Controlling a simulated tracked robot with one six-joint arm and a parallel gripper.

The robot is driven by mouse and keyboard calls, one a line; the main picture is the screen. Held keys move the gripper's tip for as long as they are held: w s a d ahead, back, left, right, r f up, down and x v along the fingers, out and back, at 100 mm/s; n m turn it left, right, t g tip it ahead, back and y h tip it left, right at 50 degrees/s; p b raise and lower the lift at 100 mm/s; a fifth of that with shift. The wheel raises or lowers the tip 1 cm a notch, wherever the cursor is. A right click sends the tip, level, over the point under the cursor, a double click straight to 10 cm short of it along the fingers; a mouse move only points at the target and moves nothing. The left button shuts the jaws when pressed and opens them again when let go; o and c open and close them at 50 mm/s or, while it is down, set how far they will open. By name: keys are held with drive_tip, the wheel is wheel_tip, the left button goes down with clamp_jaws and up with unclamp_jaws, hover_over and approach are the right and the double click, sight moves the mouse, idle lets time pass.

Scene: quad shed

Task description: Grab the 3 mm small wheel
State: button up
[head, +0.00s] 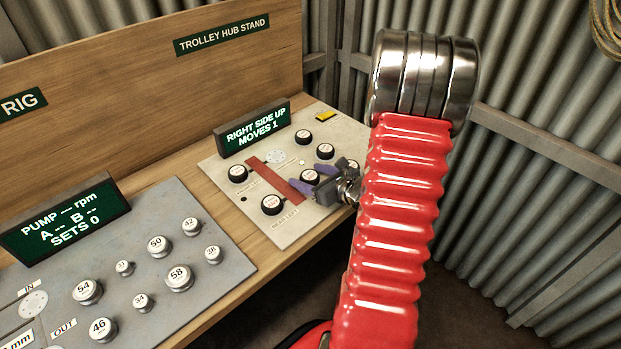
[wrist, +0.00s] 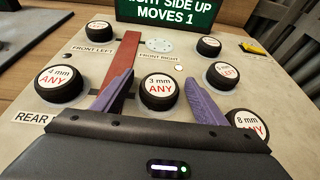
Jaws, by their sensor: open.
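The small wheel marked 3 mm ANY (wrist: 160,90) has a black tyre and a white face. It lies flat on the pale board between my gripper's two purple fingers in the wrist view. It also shows in the head view (head: 309,177), where its label is too small to read. My gripper (wrist: 158,80) is open, with one finger to the left of the wheel and one to the right. I see gaps on both sides, and cannot tell how high the fingertips are above the board. The gripper also shows in the head view (head: 314,176), partly hidden by my red arm.
Other wheels stand around it: 4 mm ANY (wrist: 62,83) at left, 5 mm LEFT (wrist: 222,75) and 8 mm ANY (wrist: 248,124) at right. A red bar (wrist: 122,58) runs close to the left finger. The sign (head: 253,128) reads RIGHT SIDE UP, MOVES 1.

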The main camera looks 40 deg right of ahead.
sight(310, 175)
drive_tip(key=shift+c, duration=0.3)
drive_tip(key=c, duration=1.1)
drive_tip(key=shift+r, duration=5)
